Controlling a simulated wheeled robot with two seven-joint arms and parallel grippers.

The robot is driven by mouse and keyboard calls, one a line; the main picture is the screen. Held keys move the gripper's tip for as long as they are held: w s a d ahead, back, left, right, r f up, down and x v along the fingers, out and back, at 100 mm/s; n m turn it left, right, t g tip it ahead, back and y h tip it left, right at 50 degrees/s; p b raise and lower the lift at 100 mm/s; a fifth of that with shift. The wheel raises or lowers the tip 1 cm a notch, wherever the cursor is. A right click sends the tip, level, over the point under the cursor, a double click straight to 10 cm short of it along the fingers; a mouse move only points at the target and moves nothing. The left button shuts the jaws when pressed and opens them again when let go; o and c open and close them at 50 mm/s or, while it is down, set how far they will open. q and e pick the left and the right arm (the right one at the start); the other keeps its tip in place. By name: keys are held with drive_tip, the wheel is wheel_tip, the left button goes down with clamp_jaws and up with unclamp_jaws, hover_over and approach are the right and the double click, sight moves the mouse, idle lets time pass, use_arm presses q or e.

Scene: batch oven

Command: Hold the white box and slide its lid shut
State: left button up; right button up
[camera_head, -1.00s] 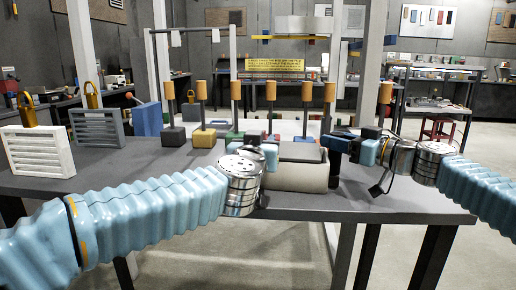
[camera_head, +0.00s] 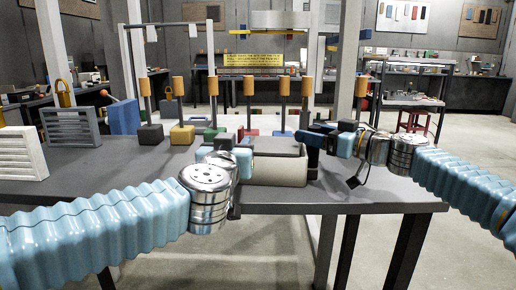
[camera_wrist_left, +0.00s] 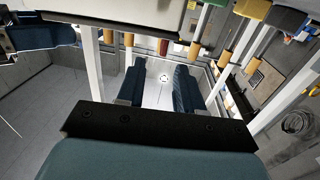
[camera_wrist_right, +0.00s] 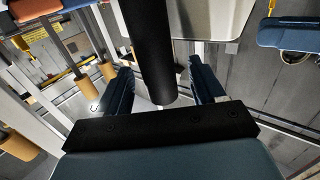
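The white box (camera_head: 277,172) stands at the front edge of the grey table, with a dark grey top (camera_head: 276,147); I cannot tell how far its lid covers it. My left gripper (camera_head: 238,155) is at the box's left end. In the left wrist view its fingers (camera_wrist_left: 158,88) are apart with nothing between them, below a pale surface. My right gripper (camera_head: 318,140) is at the box's right end. In the right wrist view its fingers (camera_wrist_right: 162,90) are apart; a dark rounded bar (camera_wrist_right: 150,50) shows between them. Contact with it is unclear.
Several posts with orange tops on coloured blocks, including a yellow one (camera_head: 182,135), stand behind the box. A grey slatted panel (camera_head: 72,128) and a white one (camera_head: 22,155) stand at the left. The table's (camera_head: 100,180) left front is bare.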

drive_tip(key=v, duration=1.2)
